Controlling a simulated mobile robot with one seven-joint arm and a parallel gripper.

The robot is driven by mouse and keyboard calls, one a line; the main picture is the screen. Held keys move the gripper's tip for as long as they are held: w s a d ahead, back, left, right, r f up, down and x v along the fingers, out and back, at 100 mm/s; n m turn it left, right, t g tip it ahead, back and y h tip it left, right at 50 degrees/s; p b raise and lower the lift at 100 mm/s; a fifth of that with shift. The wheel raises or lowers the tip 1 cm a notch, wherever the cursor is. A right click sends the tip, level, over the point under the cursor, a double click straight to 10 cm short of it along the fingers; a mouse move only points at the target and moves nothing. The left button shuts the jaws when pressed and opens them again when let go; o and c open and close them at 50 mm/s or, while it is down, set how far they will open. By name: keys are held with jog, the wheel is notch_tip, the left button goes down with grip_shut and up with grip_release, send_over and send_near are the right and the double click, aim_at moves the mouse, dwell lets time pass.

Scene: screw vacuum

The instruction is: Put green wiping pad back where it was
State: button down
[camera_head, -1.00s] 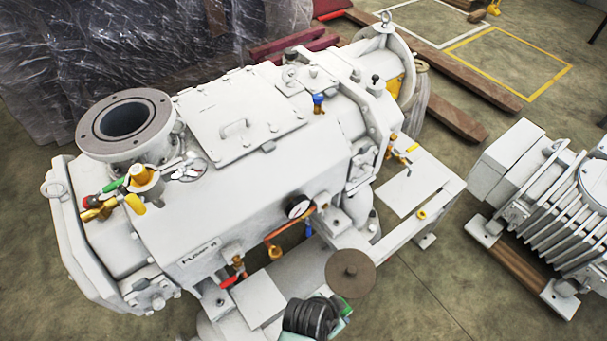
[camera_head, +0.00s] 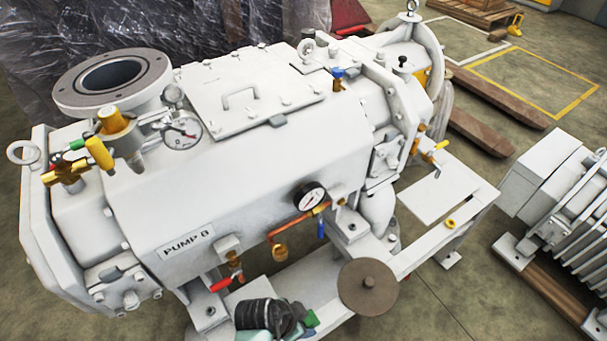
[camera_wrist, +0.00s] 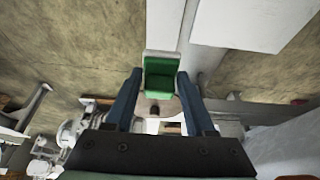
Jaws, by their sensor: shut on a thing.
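The green wiping pad (camera_wrist: 161,82), with a pale strip along its far edge, is held between the two blue fingers of my gripper (camera_wrist: 160,73) in the wrist view. The fingers are shut on its sides. In the head view, a black ribbed part of my arm end shows at the bottom edge, in front of the pump's base. A small dark green piece (camera_head: 311,318) beside it may be the pad, but I cannot tell. The pad's original place cannot be made out.
The white pump (camera_head: 250,190) labelled PUMP B fills the middle, with gauges, coloured valves and an open flange (camera_head: 112,76). A brown disc (camera_head: 367,289) stands by its frame, close right of my arm end. A finned white unit (camera_head: 575,235) is at the right.

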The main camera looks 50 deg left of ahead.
jog(key=shift+f+b, duration=0.75)
jog(key=shift+f, duration=1.6)
jog(key=shift+f, duration=0.15)
jog(key=shift+c, duration=1.2)
grip_release()
